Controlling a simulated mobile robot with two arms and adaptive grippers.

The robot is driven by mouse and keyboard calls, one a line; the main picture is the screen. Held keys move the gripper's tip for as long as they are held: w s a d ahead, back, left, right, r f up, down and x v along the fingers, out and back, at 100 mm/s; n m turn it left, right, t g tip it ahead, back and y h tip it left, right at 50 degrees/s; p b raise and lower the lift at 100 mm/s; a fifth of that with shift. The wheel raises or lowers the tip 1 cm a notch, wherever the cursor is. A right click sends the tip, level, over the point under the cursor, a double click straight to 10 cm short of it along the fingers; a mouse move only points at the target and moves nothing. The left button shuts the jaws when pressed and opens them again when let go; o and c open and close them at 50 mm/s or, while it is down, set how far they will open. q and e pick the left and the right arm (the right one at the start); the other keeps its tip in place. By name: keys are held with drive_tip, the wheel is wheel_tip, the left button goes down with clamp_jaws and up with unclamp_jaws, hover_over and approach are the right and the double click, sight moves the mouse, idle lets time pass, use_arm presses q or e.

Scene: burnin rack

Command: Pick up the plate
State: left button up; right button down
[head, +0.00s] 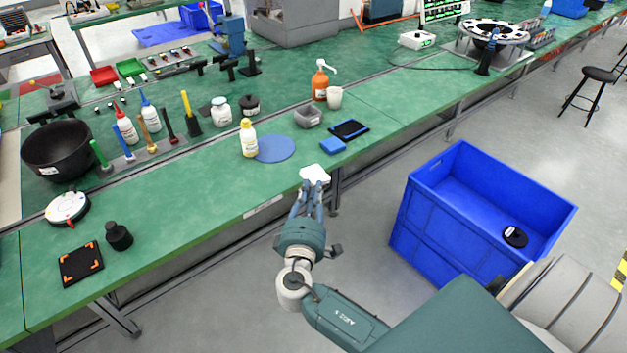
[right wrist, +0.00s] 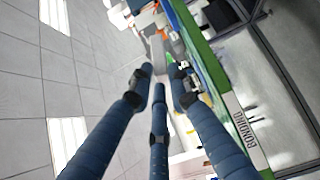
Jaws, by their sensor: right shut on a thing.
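The plate, a small white piece (head: 314,173), is at the fingertips of my right gripper (head: 311,190), by the front edge of the green bench. My right gripper is shut on it, and the fingers cover its near side. In the right wrist view my three blue fingers (right wrist: 161,82) reach forward, and the plate cannot be made out clearly between them. My left gripper is out of view.
A large blue crate (head: 430,235) stands on the floor to the right.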

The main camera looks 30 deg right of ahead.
drive_tip(key=s+a+r+p, duration=0.1)
drive_tip(key=s+a+r, duration=0.1)
drive_tip(key=s+a, duration=0.1)
drive_tip(key=shift+v, duration=0.75)
drive_tip(key=shift+s+d, duration=0.15)
drive_tip(key=shift+s, duration=0.05)
drive_tip(key=s+a+r+n+t+y, duration=0.2)
drive_tip(key=s+a+r+n+y, duration=0.2)
drive_tip(key=s, duration=0.3)
drive_tip(key=s+a+r+n+t+y, duration=0.2)
drive_tip(key=s+a+r+n+y, duration=0.2)
drive_tip(key=s+a+y, duration=0.3)
drive_tip(key=shift+s+a+r+y, duration=0.3)
drive_tip(key=shift+s+r, duration=0.2)
drive_tip(key=shift+r, duration=0.4)
